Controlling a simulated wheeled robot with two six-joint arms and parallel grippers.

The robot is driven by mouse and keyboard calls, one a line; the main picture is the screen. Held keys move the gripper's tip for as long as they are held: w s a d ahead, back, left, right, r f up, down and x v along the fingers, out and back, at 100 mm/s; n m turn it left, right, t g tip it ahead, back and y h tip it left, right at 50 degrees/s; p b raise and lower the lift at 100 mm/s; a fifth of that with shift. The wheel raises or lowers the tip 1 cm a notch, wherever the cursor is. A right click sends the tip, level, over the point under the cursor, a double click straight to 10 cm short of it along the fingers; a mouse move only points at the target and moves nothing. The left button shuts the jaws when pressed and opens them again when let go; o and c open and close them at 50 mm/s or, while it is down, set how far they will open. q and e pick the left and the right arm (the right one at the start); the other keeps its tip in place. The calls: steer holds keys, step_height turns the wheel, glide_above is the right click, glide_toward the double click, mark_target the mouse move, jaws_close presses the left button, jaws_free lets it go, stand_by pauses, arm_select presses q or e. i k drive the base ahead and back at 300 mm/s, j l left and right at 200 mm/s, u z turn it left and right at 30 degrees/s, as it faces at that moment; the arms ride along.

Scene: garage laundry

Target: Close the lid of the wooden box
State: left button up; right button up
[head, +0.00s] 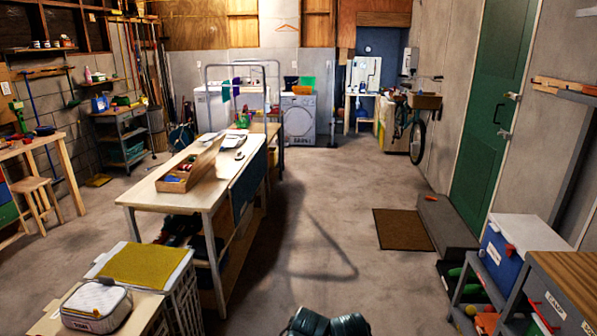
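The wooden box (175,187) sits on the long workbench (140,192) left of the middle of the head view. The box is open at the top, and small red and blue items show inside it. Its lid (207,154) appears to stand raised along one long side; its exact angle is hard to tell from here. The box is some way ahead of me and nothing of mine touches it.
A white case (96,307) and a yellow-topped crate (135,263) stand at the near left. Open concrete floor (330,215) lies right of the workbench. A brown mat (403,229) and a cart with a blue-and-white cooler (505,255) are on the right.

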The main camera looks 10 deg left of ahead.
mark_target(203, 158)
steer(key=i+u, duration=0.3)
steer(key=i, duration=0.2)
steer(key=i+l+u, duration=0.2)
steer(key=i+u, duration=0.15)
steer(key=i, duration=0.15)
steer(key=i+l+u, duration=0.3)
steer(key=i, duration=0.15)
steer(key=i+l+u, duration=0.15)
steer(key=i+l, duration=0.2)
steer(key=i, duration=0.25)
steer(key=i+l+u, duration=0.1)
steer(key=i+l, duration=0.35)
steer(key=i, duration=0.15)
